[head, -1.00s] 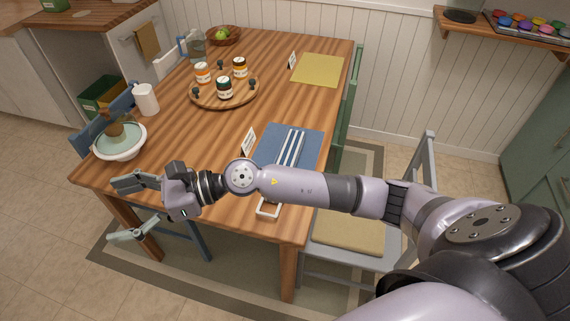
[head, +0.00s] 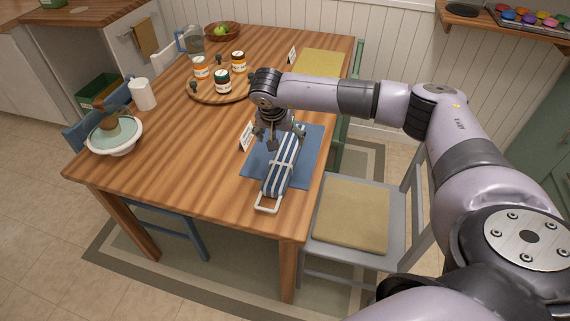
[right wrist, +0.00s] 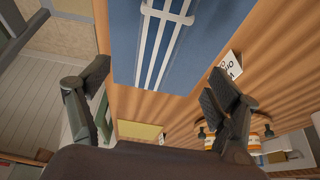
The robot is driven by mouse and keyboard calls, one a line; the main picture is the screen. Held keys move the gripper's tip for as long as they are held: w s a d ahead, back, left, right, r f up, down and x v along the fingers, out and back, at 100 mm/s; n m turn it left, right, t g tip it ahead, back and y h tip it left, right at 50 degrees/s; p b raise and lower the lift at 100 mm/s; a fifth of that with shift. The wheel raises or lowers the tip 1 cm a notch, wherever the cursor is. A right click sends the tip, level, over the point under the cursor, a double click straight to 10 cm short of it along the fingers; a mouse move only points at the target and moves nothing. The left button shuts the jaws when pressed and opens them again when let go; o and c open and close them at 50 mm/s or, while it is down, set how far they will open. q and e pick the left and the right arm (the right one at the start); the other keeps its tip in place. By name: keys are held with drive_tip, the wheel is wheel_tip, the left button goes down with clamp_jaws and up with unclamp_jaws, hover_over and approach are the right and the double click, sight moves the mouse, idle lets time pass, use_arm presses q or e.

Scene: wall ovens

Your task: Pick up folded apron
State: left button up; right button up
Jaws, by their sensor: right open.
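The folded apron (head: 279,174) is a long bundle with blue and white stripes and a white tie around it. It lies on a blue mat (head: 307,157) near the right edge of the wooden table, with a white loop (head: 268,204) at its near end. My right gripper (head: 275,141) is open and points down, above and beside the far part of the apron. In the right wrist view its spread fingers (right wrist: 156,84) hold nothing, and the striped apron (right wrist: 163,40) shows on the mat ahead. My left gripper is not in view.
A small white card (head: 246,136) stands left of the mat. A round wooden tray (head: 207,95) with several jars is behind it. A yellow mat (head: 320,62) lies at the far right. A grey chair (head: 352,213) stands close to the table's right side.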

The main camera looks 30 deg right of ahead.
sight(285, 153)
drive_tip(key=b+x, duration=0.3)
drive_tip(key=x, duration=0.3)
drive_tip(key=shift+f+b, duration=0.3)
drive_tip(key=shift+b, duration=0.1)
drive_tip(key=shift+f+b, duration=0.45)
drive_tip(key=shift+f, duration=0.1)
drive_tip(key=b+x, duration=0.3)
drive_tip(key=x, duration=0.1)
drive_tip(key=shift+s+a+f, duration=0.1)
drive_tip(key=shift+c, duration=0.2)
drive_tip(key=c, duration=1.3)
drive_tip(key=shift+c, duration=0.5)
